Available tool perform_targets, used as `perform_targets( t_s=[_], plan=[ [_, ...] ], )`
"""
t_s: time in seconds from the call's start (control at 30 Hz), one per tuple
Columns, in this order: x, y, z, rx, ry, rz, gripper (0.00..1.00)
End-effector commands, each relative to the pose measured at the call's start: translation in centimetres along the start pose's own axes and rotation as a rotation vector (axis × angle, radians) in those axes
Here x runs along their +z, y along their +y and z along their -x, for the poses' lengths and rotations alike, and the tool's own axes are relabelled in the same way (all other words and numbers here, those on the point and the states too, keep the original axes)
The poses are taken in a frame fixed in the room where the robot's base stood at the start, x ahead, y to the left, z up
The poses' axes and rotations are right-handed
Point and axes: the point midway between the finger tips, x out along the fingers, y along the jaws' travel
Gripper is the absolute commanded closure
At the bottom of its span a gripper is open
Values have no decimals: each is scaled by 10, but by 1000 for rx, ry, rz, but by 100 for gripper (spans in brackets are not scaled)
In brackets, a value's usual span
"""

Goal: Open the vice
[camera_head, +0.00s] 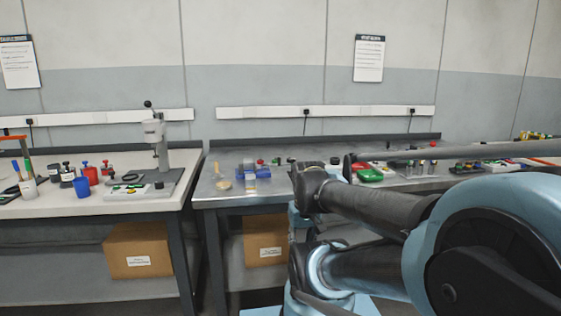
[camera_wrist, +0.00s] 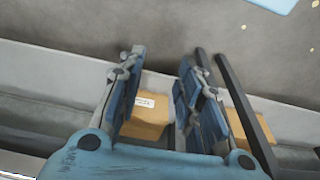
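A small blue vice-like object (camera_head: 250,178) sits on the metal bench in the head view, near its front left part. It is too small to tell how its jaws or handle stand. My gripper (camera_wrist: 161,60) shows in the wrist view with its two blue-grey fingers apart and nothing between them. Beyond them are floor and boxes, and the vice does not show in that view. In the head view my arm covers the lower right, and I cannot make out the gripper's fingers there.
The metal bench (camera_head: 212,194) also carries a round-headed brush or mallet (camera_head: 222,182), a green item (camera_head: 369,176) and small parts. Cardboard boxes (camera_head: 137,250) (camera_head: 265,240) sit on the lower shelves.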

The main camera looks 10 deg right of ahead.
Motion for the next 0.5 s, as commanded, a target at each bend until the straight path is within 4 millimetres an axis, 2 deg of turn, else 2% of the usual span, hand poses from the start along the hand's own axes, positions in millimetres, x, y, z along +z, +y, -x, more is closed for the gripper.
perform_targets(
  t_s=[0.17, 0.27, 0.37, 0.5],
  plan=[
    [5, 0, 7, 0, 9, 3, 67],
    [-2, 0, 17, 0, 8, 23, 67],
    [-22, 1, 36, 0, -1, 67, 67],
    [-62, 2, 73, -2, -18, 160, 67]
  ],
)
